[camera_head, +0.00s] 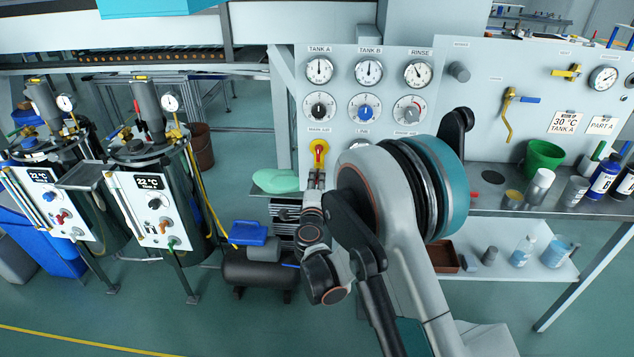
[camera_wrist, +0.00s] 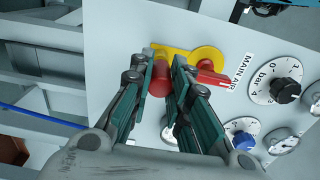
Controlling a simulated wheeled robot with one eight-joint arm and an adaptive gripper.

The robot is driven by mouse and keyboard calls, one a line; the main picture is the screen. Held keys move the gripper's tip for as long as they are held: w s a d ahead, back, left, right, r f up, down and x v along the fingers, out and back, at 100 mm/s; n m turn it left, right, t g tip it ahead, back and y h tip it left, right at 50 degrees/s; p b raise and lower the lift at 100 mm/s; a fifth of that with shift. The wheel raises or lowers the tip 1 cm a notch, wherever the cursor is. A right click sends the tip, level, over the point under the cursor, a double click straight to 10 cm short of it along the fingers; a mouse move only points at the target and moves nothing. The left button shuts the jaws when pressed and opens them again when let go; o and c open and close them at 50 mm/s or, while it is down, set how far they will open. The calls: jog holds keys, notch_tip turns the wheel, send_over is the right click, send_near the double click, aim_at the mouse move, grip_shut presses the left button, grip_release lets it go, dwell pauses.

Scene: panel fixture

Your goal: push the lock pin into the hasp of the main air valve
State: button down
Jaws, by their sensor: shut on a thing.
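The main air valve is on the grey panel, with a yellow body (camera_wrist: 207,56) and a red handle (camera_wrist: 213,78) beside the MAIN AIR label in the wrist view. In the head view its yellow part (camera_head: 319,147) shows below the left dial. My gripper (camera_wrist: 161,66) is shut on the red lock pin (camera_wrist: 159,82), with one finger on each side of it. The pin is at the left end of the yellow part, where the hasp is. The fingers hide much of the hasp, and I cannot tell how far the pin is in. In the head view my gripper (camera_head: 316,182) is just below the valve.
Gauges and dials, among them a black knob (camera_wrist: 287,92) and a blue knob (camera_wrist: 244,141), sit close to the valve. A green bucket (camera_head: 543,160) and bottles stand on the bench at the right. A compressor (camera_head: 258,272) is on the floor below.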

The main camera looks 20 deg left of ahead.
jog(key=shift+w+a, duration=0.15)
jog(key=shift+w, duration=0.5)
jog(key=c, duration=1.4)
grip_release()
jog(key=shift+c, duration=0.2)
jog(key=shift+s, duration=0.1)
